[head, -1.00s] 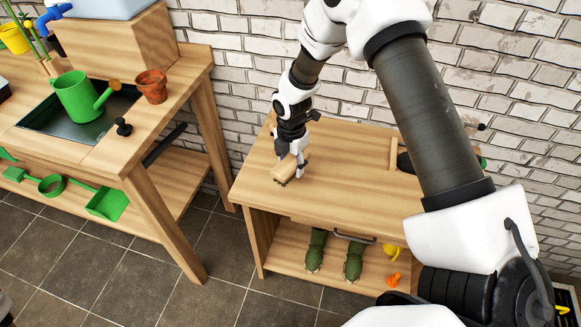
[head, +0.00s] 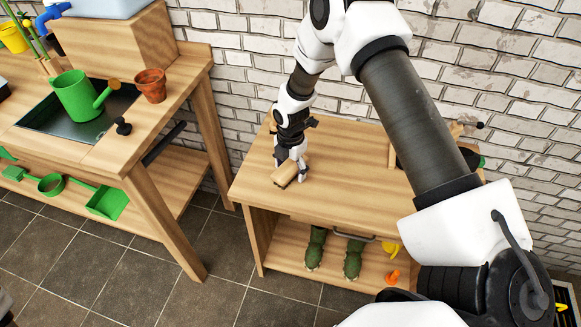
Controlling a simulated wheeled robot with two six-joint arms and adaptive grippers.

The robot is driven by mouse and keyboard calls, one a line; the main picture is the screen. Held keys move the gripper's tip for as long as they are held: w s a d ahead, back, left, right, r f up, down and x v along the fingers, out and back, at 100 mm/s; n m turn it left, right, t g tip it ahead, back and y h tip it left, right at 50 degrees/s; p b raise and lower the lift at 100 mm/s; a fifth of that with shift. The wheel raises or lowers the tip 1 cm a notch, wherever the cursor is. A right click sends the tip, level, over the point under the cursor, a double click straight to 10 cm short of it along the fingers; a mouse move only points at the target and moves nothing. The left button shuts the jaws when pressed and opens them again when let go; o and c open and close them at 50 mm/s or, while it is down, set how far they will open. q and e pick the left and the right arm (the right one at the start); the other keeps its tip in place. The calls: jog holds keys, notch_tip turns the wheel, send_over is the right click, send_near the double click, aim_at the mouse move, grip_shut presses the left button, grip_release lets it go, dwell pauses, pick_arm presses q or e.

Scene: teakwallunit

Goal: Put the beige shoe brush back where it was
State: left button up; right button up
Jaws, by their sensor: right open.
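The beige shoe brush (head: 285,174) lies on the left part of the wooden bench top (head: 340,190), near its front left side. My right gripper (head: 290,168) points down at the brush from above, with its open fingers around or right beside it. I cannot tell whether the fingers touch the brush. My left gripper is not in view.
Green boots (head: 334,252) and small yellow and orange items stand on the shelf below the bench top. A dark item (head: 470,158) is at the bench's right, partly behind my arm. A potting table (head: 150,125) stands at left. The middle of the bench top is clear.

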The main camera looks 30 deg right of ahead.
aim_at(291, 165)
notch_tip(291, 165, up, 12)
jog(key=shift+r, duration=0.15)
jog(key=shift+s, duration=0.1)
dwell(0.3)
